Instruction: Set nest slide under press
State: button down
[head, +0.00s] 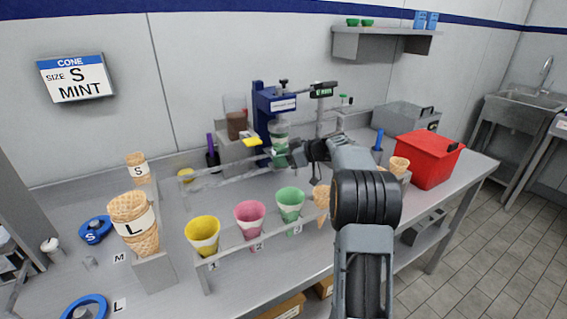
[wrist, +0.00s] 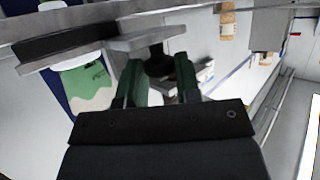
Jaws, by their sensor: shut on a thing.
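The blue press (head: 268,112) stands at the back of the bench against the wall. A clear and green cup-like piece (head: 279,131) shows at its front, below the press head. My gripper (head: 298,155) is just in front of the press, at its right. In the wrist view, my gripper (wrist: 158,75) is shut on a dark round knob (wrist: 158,64) beside a grey metal bar (wrist: 145,42), which seems part of the nest slide. A white and green rounded piece (wrist: 88,85) is left of the fingers. My arm and gripper hide much of the slide in the head view.
A rail holds yellow (head: 203,232), pink (head: 250,215) and green (head: 290,202) cone sleeves in front. Stacked cones (head: 135,222) stand at left. A red bin (head: 424,158) and grey box (head: 405,117) are at right. A sign (head: 76,80) reads CONE SIZE S MINT.

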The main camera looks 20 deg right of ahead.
jog(key=shift+d+r, duration=0.1)
jog(key=shift+d, duration=0.05)
jog(key=c, duration=1.2)
grip_release()
jog(key=shift+o, duration=0.6)
jog(key=shift+d, duration=0.2)
jog(key=shift+o, duration=1.2)
jog(key=shift+a, duration=0.15)
jog(key=v, duration=0.7)
jog(key=shift+s+d, duration=0.2)
